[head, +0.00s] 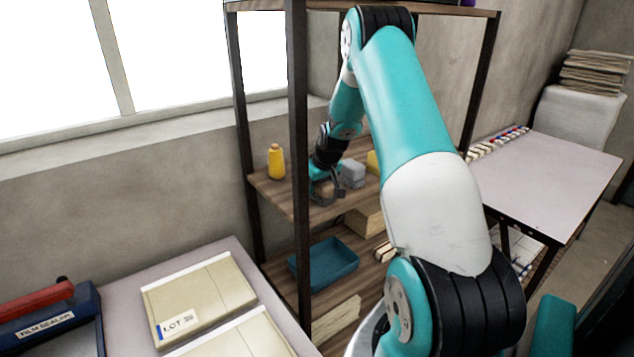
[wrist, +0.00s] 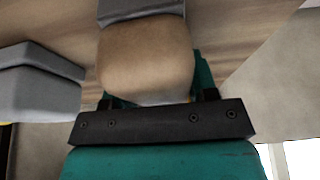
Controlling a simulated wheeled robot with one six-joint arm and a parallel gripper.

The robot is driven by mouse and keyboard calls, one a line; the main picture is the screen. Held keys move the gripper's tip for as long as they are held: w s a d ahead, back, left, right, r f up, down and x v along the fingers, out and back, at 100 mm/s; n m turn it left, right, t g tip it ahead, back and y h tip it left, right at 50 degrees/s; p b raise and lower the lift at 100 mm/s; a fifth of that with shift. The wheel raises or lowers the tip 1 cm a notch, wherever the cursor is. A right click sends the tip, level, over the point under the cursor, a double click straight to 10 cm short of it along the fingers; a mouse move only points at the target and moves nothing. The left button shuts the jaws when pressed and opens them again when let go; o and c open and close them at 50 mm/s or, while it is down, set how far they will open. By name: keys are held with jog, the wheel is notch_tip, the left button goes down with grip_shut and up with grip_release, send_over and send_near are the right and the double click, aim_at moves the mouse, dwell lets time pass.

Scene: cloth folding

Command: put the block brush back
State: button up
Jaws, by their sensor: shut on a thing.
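The block brush (wrist: 145,58) shows in the wrist view as a rounded tan block with a grey part at its top edge. My gripper (wrist: 158,99) is shut on it, and the black fingers are mostly hidden behind the tan block. In the head view my gripper (head: 325,187) is low over the upper wooden shelf (head: 275,190), near its front left part. The brush is small and dark there. I cannot tell whether it touches the shelf.
A grey block (head: 352,173) stands just right of my gripper; it also shows in the wrist view (wrist: 38,85). A yellow bottle (head: 276,162) stands at the shelf's left. A dark rack post (head: 299,150) rises close by. A teal tray (head: 325,263) lies on a lower shelf.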

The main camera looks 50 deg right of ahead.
jog(key=o, duration=0.8)
jog(key=shift+o, duration=0.2)
jog(key=shift+r, duration=0.1)
jog(key=b+v, duration=0.3)
jog(key=v, duration=0.9)
jog(key=shift+s, duration=0.1)
